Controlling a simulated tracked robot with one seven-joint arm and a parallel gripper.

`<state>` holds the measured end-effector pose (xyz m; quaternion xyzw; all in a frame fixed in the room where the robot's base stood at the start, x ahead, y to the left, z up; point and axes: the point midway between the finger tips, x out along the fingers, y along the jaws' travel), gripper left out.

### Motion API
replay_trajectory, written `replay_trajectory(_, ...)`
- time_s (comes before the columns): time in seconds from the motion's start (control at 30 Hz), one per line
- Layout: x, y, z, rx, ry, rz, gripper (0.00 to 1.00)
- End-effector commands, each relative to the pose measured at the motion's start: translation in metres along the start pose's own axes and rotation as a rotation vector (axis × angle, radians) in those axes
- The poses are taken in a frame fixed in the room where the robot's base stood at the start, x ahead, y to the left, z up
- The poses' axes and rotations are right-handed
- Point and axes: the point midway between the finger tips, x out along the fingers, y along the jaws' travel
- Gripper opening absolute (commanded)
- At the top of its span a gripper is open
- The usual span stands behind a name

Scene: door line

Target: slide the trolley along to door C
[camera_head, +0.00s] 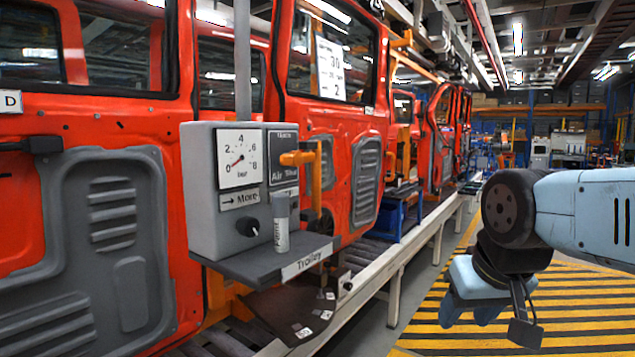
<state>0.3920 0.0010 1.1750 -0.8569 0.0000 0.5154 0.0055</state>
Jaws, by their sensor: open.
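The trolley (210,190) is a grey box hanging from a vertical pole, in front of the red doors. Its front shelf (265,262) is labelled "Trolley". The box carries a pressure gauge (238,159) reading near 0, a black knob (247,227) marked "More", and an orange lever (298,158) beside an "Air" label. A grey tube marked "Paint" (281,225) stands on the shelf. A "D" label (10,102) is on the door at the far left; I see no readable "C" label. My gripper (490,318) is open, pointing down at the lower right, apart from the trolley.
Red doors (380,185) run back along a conveyor with a pale rail (400,255). A black handle (32,145) sticks out on the left door. A yellow-and-black striped floor (585,310) lies under my arm. Open floor shows between rail and stripes.

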Motion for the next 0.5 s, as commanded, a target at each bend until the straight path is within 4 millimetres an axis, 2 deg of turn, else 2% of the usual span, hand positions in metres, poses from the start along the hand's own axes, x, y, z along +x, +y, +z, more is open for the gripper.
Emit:
replay_trajectory(0.07, 0.001, -0.004, -0.003, 0.04, -0.015, -0.023, 0.49)
replay_trajectory(0.13, 0.004, -0.016, -0.007, 0.12, -0.047, -0.066, 0.49)
replay_trajectory(0.27, 0.009, -0.04, -0.023, 0.362, -0.147, -0.198, 0.49)
replay_trajectory(0.37, 0.011, -0.062, -0.043, 0.596, -0.255, -0.323, 0.49)
replay_trajectory(0.5, 0.01, -0.089, -0.082, 0.92, -0.42, -0.49, 0.49)
